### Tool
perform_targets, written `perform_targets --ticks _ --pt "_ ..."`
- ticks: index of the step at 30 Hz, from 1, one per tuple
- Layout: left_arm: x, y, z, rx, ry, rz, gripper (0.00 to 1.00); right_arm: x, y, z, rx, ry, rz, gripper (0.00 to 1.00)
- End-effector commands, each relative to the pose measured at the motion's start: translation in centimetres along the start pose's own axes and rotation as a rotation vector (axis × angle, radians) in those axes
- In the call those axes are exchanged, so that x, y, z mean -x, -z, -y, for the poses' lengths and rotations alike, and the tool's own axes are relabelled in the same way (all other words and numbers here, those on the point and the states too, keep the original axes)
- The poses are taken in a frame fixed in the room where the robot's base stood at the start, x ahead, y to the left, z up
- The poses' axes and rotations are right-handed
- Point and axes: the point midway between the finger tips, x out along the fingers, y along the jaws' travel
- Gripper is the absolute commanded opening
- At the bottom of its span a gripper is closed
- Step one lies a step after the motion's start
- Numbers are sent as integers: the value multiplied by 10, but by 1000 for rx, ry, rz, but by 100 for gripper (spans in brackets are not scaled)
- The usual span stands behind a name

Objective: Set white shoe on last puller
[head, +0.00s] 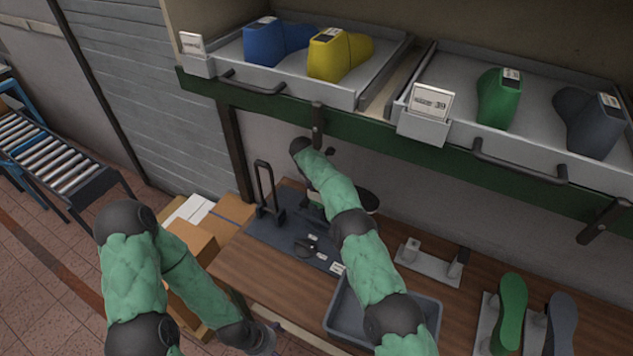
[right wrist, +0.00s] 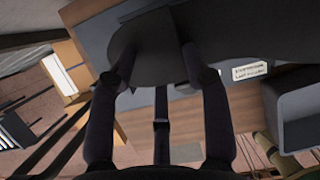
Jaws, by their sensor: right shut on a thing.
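My right gripper (right wrist: 156,55) is shut on a dark, sole-shaped thing (right wrist: 150,40) in the right wrist view. In the head view a dark rounded end (head: 369,201) shows beside my right arm, which hides the gripper. I cannot make out a white shoe; the held thing's upper side is hidden. A black upright frame (head: 264,185), which looks like the last puller, stands at the left of the dark mat (head: 275,232) on the bench. My left gripper (head: 268,340) is low, off the bench's left end, and its fingers are unclear.
A grey bin (head: 338,318) stands on the wooden bench (head: 455,302). A grey stand with posts (head: 430,263) and upturned green (head: 510,312) and grey lasts (head: 561,325) are to the right. Shelf trays with coloured lasts overhang the bench. Cartons (head: 190,242) stand at left.

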Motion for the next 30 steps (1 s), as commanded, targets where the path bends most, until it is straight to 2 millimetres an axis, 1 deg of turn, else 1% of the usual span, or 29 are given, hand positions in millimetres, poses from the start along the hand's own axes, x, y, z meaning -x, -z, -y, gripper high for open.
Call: perform_targets --ticks 1,15,30 --pt "-1 0 0 0 0 0 90 1 -2 0 -1 -1 6 0" --pt "-8 0 3 0 0 0 90 -10 2 -1 -1 0 6 0" --pt "-8 0 3 0 0 0 90 -10 2 -1 -1 -1 6 0"
